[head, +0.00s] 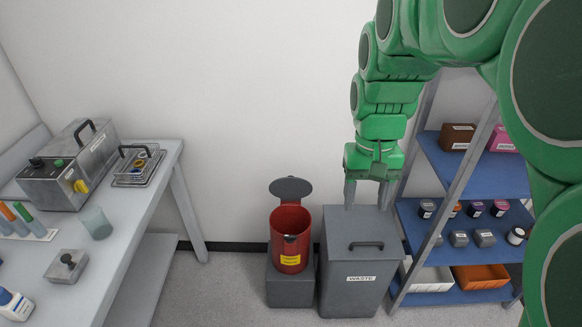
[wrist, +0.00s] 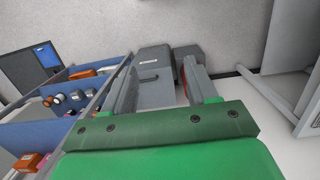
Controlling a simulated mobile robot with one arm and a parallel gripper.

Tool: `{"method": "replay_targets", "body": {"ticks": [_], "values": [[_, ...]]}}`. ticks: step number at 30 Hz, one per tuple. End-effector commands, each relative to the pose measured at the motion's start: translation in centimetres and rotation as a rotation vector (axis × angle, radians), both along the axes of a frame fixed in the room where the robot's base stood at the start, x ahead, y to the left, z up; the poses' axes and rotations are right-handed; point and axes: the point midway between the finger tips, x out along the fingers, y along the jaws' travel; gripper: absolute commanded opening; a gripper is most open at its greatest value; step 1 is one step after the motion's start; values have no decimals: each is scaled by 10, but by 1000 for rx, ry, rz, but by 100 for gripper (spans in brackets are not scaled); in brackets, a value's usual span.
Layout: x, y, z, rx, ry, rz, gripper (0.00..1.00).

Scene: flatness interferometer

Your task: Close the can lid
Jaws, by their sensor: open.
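The red can (head: 289,243) has a yellow label and stands on a grey block. Its round dark grey lid (head: 290,188) is raised at the back, so the can is open. My gripper (head: 366,203) is open and empty, pointing down above the grey waste bin, to the right of the can and apart from the lid. In the wrist view my two fingers (wrist: 157,75) are spread.
The waste bin (head: 352,278) has a flat top with a handle and stands right beside the can. A shelf rack (head: 462,190) with jars and trays is at the right. A table (head: 128,215) with instruments is at the left. Open floor lies between table and can.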

Motion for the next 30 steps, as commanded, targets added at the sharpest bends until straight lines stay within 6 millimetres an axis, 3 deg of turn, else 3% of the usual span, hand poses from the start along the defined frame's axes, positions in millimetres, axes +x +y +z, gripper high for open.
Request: {"method": "replay_targets", "body": {"ticks": [3, 17, 30], "values": [[31, 4, 0, -1, -3, 1, 58], [142, 20, -8, -5, -26, 0, 58], [240, 40, -37, -7, -43, 0, 58]]}}
